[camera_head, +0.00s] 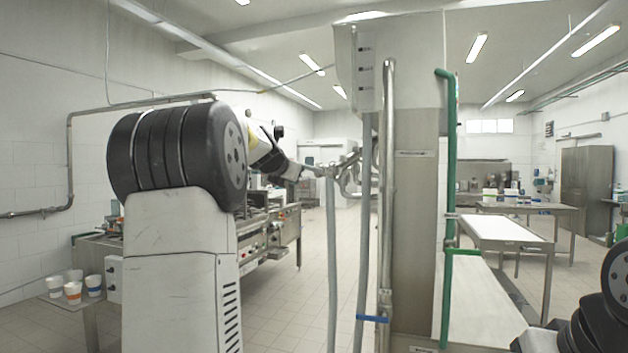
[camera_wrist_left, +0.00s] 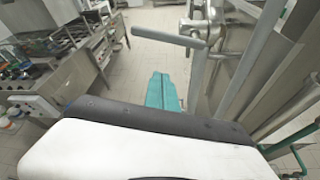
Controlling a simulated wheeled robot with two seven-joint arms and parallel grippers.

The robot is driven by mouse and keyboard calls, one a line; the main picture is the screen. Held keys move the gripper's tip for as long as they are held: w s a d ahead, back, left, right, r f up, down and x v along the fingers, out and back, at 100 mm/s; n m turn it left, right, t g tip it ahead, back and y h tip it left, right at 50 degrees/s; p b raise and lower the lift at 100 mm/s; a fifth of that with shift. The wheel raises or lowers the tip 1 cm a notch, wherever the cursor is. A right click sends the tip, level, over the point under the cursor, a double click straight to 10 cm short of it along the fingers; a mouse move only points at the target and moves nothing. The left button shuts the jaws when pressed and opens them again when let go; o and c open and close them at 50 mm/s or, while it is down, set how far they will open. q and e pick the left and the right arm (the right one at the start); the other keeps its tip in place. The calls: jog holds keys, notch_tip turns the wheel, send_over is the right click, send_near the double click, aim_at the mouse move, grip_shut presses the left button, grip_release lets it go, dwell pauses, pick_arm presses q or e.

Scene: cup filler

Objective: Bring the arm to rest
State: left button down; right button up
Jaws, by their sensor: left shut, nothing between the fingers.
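My left arm (camera_head: 180,155) comes in from the left in the head view, raised and stretched forward toward the pipes. Its gripper is hard to make out there against the pipes. In the left wrist view, my left gripper (camera_wrist_left: 161,82) shows as two teal fingers shut together, with nothing between them, over the tiled floor. A white and dark part of my arm fills the bottom of that view. Part of my right arm (camera_head: 600,315) shows at the lower right corner of the head view; its gripper is out of the picture.
Steel pipes (camera_head: 386,200) and a steel column (camera_head: 418,220) stand in front, close to the left arm's end. A green pipe (camera_head: 449,200) runs beside them. Several cups (camera_head: 93,285) stand at the lower left. A steel table (camera_head: 500,232) stands at the right. The middle floor is clear.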

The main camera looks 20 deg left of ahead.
pick_arm(q)
jog(key=s+d+f+m+g+h, duration=0.1)
jog(key=s+d+f+m+g, duration=0.1)
jog(key=s+d+f+m, duration=0.4)
jog(key=s+d+f+m+g+h, duration=0.1)
jog(key=s+d+f+m+g, duration=0.2)
jog(key=s+d+f+m, duration=0.3)
jog(key=s+d+f+m+g+h, duration=0.1)
jog(key=s+d+f+m+g, duration=0.2)
jog(key=s+d+f+m, duration=0.4)
jog(key=s+f+m, duration=0.3)
jog(key=s+m, duration=0.4)
jog(key=s, duration=0.3)
jog(key=s+f+m, duration=0.3)
jog(key=s+m, duration=0.4)
jog(key=s, duration=0.4)
jog(key=shift+s+f+m, duration=0.2)
jog(key=shift+f+m, duration=0.1)
jog(key=shift+m, duration=0.1)
